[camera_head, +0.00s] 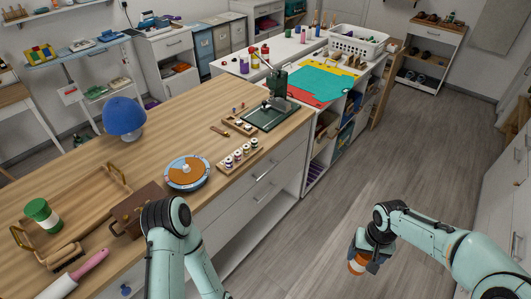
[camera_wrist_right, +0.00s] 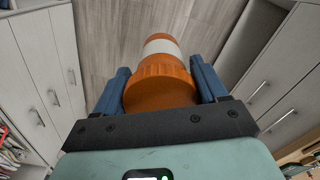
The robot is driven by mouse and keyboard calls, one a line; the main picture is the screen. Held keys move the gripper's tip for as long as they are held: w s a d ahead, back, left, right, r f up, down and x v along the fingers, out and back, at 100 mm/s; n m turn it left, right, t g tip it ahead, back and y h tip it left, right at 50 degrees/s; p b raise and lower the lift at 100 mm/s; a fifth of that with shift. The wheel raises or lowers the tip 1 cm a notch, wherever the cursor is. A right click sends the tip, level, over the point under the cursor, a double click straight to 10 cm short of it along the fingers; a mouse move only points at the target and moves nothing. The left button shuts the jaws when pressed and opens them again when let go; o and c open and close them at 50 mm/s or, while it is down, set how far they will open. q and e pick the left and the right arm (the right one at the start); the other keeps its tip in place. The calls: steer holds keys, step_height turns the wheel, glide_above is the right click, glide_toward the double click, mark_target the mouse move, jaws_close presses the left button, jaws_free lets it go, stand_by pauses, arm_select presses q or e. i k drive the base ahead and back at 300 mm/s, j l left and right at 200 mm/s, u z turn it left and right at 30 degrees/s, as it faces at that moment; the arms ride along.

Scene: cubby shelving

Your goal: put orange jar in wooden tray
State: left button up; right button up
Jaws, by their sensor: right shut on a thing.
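The orange jar (camera_head: 356,266) has a white band and is held in my right gripper (camera_head: 366,258), over the floor to the right of the workbench. In the right wrist view the orange jar (camera_wrist_right: 161,86) sits between the two blue fingers (camera_wrist_right: 160,88), which are shut on its sides. A wooden tray (camera_head: 82,207) with brass handles lies on the left part of the bench top, far from the jar. My left arm crosses the front of the bench, but its gripper is not in view.
The floor (camera_head: 330,190) right of the bench is clear.

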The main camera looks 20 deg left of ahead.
mark_target(94, 214)
steer(key=u, duration=1.55)
